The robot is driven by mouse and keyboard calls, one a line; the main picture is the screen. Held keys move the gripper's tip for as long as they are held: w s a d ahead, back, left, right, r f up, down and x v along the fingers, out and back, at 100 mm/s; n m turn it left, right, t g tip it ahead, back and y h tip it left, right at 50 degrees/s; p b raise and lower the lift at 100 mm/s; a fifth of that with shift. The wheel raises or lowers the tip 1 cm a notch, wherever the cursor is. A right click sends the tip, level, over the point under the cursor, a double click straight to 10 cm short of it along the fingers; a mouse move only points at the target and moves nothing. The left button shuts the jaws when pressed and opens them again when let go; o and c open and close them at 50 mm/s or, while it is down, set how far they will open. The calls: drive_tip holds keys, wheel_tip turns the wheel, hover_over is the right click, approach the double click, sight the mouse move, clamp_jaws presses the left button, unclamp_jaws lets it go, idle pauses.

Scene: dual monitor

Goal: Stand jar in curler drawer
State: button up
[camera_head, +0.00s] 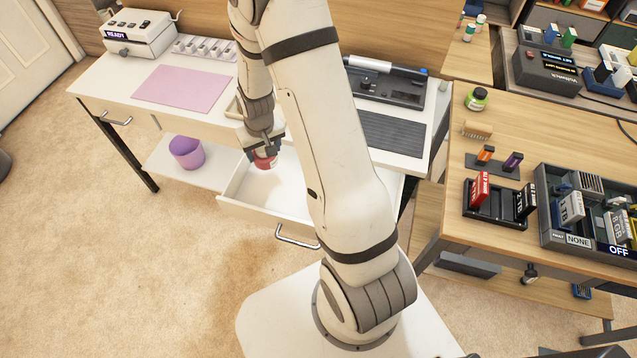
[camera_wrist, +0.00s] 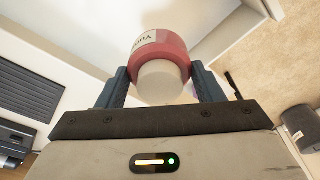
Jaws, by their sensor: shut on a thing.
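A red jar (camera_head: 264,161) with a pale label is held between the two fingers of my gripper (camera_head: 262,150). In the wrist view the jar (camera_wrist: 161,62) shows its red body, part of the label and a pale round end, with a dark finger on each side. My gripper (camera_wrist: 161,88) is shut on it. The white drawer (camera_head: 290,190) is pulled open under the desk, and the jar is over or inside its left part. I cannot tell whether the jar touches the drawer floor. My arm hides part of the drawer's right side.
The white desk (camera_head: 120,85) carries a pink mat (camera_head: 183,89) and a white device (camera_head: 140,32). A purple bin (camera_head: 187,152) stands on the lower shelf, left of the drawer. The wooden desk (camera_head: 460,155) at right holds a green-lidded jar (camera_head: 477,99) and several cartridges.

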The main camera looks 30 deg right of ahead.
sight(267, 164)
drive_tip(key=shift+f, duration=0.1)
drive_tip(key=shift+f+m+b, duration=0.15)
drive_tip(key=shift+m+b, duration=0.15)
drive_tip(key=shift+b, duration=0.45)
drive_tip(key=shift+s+a+f+m+b, duration=0.1)
drive_tip(key=shift+a+f+m+b, duration=0.15)
drive_tip(key=shift+b, duration=0.7)
drive_tip(key=s+m+b, duration=0.1)
drive_tip(key=m+b, duration=0.1)
drive_tip(key=b, duration=0.2)
drive_tip(key=shift+f, duration=0.15)
drive_tip(key=s+m+b, duration=0.1)
drive_tip(key=b, duration=0.2)
drive_tip(key=s+m+b, duration=0.1)
drive_tip(key=m+b, duration=0.1)
drive_tip(key=b, duration=0.1)
drive_tip(key=shift+a+f+h, duration=0.1)
drive_tip(key=shift+h, duration=0.3)
drive_tip(key=f+m+b, duration=0.1)
drive_tip(key=f+b, duration=0.1)
drive_tip(key=f, duration=0.1)
drive_tip(key=s+f+m+b, duration=0.1)
drive_tip(key=f+b, duration=0.1)
drive_tip(key=f, duration=0.1)
drive_tip(key=s+f+m+b, duration=0.1)
drive_tip(key=f+b, duration=0.1)
drive_tip(key=f, duration=0.1)
drive_tip(key=shift+s+f+g, duration=0.15)
drive_tip(key=shift+f+g, duration=0.05)
drive_tip(key=shift+g, duration=0.1)
